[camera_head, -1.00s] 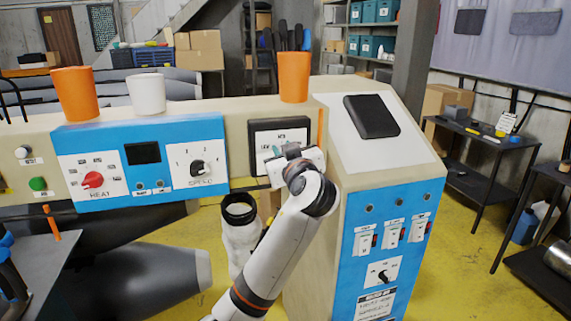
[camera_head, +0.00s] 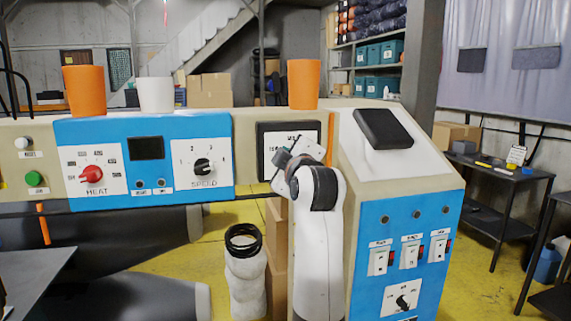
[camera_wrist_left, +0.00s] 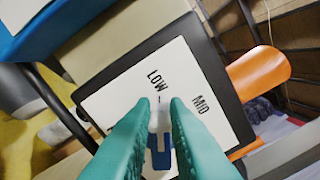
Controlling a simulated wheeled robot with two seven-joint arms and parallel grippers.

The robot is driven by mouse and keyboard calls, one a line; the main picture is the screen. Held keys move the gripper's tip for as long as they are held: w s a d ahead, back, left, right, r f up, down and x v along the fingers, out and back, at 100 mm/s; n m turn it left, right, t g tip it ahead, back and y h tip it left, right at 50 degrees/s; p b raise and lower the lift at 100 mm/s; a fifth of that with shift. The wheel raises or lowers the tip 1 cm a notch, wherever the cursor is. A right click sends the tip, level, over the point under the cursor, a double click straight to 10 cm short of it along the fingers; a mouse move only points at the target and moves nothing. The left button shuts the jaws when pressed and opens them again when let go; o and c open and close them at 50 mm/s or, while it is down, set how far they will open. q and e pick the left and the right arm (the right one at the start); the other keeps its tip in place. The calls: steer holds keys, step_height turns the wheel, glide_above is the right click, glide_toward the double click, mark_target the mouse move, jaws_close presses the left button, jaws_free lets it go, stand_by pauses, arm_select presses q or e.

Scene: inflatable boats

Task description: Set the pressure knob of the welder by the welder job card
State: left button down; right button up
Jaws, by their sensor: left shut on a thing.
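The pressure panel, a dark-framed white plate (camera_head: 262,128), is on the machine front right of the blue control box. In the left wrist view the plate (camera_wrist_left: 210,118) shows LOW and MID marks. My left gripper (camera_head: 284,168) is at the plate and covers much of it. In the left wrist view its green fingers (camera_wrist_left: 163,112) are close together around a blue part, the knob (camera_wrist_left: 158,152), largely hidden between them. The knob's pointer cannot be made out. A welder job card cannot be read in the current views. My right gripper is not in view.
The blue box (camera_head: 145,192) carries a red HEAT knob (camera_head: 91,174) and a black SPEED knob (camera_head: 204,166). Orange cups (camera_head: 304,84) and a white cup (camera_head: 156,95) stand on top. The blue switch cabinet (camera_head: 440,230) stands close right of my arm.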

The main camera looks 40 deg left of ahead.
arm_select(q)
steer(key=shift+w+d+f+n, duration=0.1)
steer(key=shift+w+f+n, duration=0.15)
steer(key=shift+f, duration=0.2)
steer(key=c, duration=1.6)
jaws_free()
steer(key=shift+o, duration=0.8)
steer(key=shift+w+d+r, duration=0.1)
steer(key=shift+w+d, duration=0.05)
steer(key=shift+d, duration=0.05)
steer(key=shift+a+r, duration=0.1)
steer(key=shift+a, duration=0.15)
